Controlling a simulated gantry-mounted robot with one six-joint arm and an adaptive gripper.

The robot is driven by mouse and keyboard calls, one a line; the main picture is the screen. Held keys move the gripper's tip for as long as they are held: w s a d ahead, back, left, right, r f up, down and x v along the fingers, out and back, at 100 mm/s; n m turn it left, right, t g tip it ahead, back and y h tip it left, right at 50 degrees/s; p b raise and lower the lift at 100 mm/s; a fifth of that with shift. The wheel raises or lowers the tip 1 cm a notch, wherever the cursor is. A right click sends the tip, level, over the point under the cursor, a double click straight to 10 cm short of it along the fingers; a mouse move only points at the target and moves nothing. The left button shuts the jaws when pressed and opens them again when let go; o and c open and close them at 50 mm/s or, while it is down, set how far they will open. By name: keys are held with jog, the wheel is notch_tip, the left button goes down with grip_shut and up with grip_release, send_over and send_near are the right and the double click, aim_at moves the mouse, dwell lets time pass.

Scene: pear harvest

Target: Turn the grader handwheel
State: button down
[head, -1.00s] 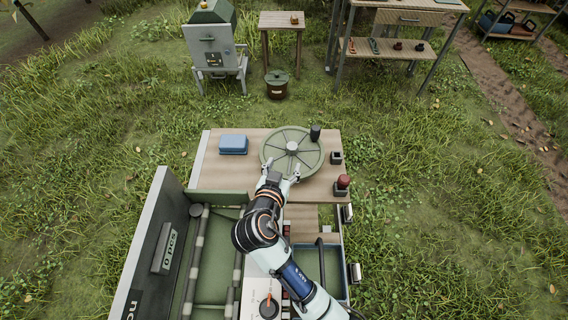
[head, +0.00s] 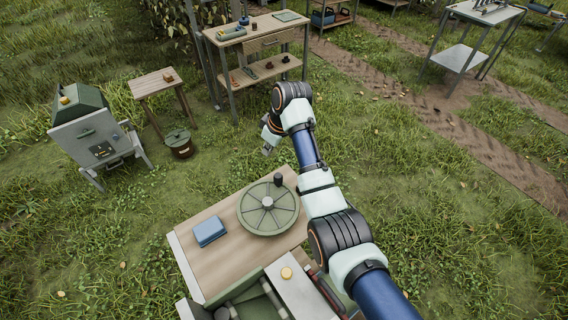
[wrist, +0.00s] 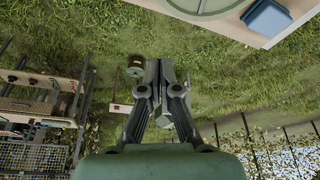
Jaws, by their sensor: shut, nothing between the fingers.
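The grader handwheel (head: 269,208) is a round green wheel with spokes, a central hub and a dark upright knob (head: 279,180) on its far rim. It lies flat on a wooden tabletop (head: 228,266). My gripper (head: 266,150) is out past the far edge of that table, apart from the wheel and over the grass. In the wrist view my gripper (wrist: 165,72) has its fingers together with nothing between them. Part of the handwheel (wrist: 200,5) shows at the top of that view.
A blue box (head: 209,231) sits left of the wheel. Beyond are a grey-green machine (head: 92,135), a small wooden stool (head: 155,83), a lidded pot (head: 180,146) and a workbench (head: 262,25). Grass lies open between them and the table.

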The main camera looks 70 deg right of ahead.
aim_at(278, 179)
notch_tip(278, 179, down, 10)
jog(key=shift+w+d+r+b, duration=0.1)
jog(key=shift+d+r+b, duration=0.1)
jog(key=shift+b, duration=0.5)
jog(key=shift+s+a, duration=0.2)
jog(key=shift+s, duration=0.25)
jog(key=shift+s+p, duration=0.1)
jog(key=shift+p, duration=0.25)
